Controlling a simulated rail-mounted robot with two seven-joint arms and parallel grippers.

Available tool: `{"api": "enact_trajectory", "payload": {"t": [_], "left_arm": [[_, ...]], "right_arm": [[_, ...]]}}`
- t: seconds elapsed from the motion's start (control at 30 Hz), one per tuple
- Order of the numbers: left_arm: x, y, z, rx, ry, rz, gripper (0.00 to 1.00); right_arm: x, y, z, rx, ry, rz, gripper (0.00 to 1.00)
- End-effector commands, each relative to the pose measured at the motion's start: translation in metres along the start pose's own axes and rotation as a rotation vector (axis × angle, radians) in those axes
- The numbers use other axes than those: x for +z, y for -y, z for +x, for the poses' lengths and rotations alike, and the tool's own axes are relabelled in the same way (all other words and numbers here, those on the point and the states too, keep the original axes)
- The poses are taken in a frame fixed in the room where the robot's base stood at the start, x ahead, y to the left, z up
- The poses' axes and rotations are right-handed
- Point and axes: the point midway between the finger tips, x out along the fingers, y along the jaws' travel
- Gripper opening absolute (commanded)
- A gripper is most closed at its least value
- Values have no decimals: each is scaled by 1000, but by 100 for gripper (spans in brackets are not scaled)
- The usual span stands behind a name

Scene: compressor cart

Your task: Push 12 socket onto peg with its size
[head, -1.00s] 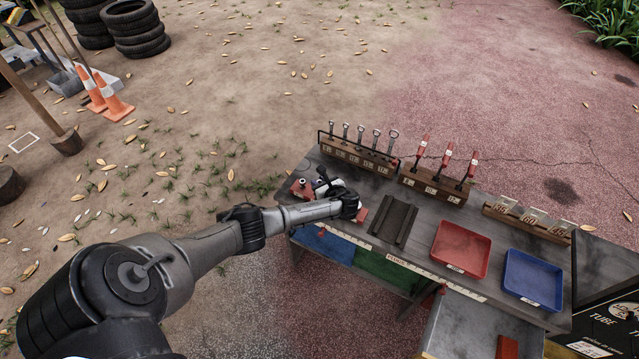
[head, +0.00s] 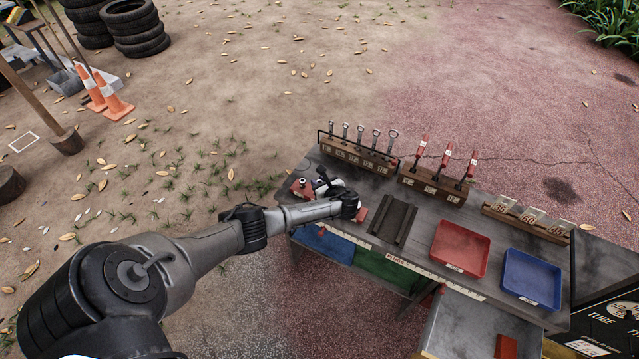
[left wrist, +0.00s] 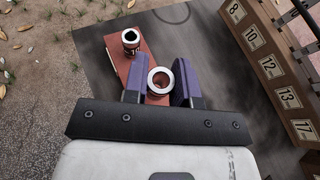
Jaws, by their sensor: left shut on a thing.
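My left gripper (left wrist: 158,84) is shut on a metal socket (left wrist: 160,73), seen from its open top in the left wrist view. The held socket is over the near part of the red-brown peg board (left wrist: 116,62). Whether a peg is inside it, or it touches the board, I cannot tell. A second socket (left wrist: 131,37) with a dark band and pale marking stands upright at the board's far end. In the head view my left gripper (head: 322,186) is at the table's left end, and the wrist partly hides the board (head: 299,188). My right gripper is not in view.
A wooden wrench rack (head: 357,156) with number labels stands along the back. A red-handled tool rack (head: 437,184) is beside it. A dark grooved block (head: 394,220), a red tray (head: 461,247) and a blue tray (head: 532,278) are to the right on the table.

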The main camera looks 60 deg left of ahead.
Motion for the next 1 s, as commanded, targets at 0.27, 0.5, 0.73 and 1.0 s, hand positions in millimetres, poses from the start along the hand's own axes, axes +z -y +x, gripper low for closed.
{"api": "enact_trajectory", "payload": {"t": [0.27, 0.5, 0.73, 1.0], "left_arm": [[-6, 0, 2, 0, 0, 0, 1], [-12, 0, 5, 1, 0, 0, 1], [-17, 0, 7, 0, 0, 0, 1], [-15, 0, 6, 0, -1, 1, 1]], "right_arm": [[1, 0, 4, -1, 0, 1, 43], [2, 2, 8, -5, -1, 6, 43], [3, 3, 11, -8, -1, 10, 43], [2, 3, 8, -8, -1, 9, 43]]}}
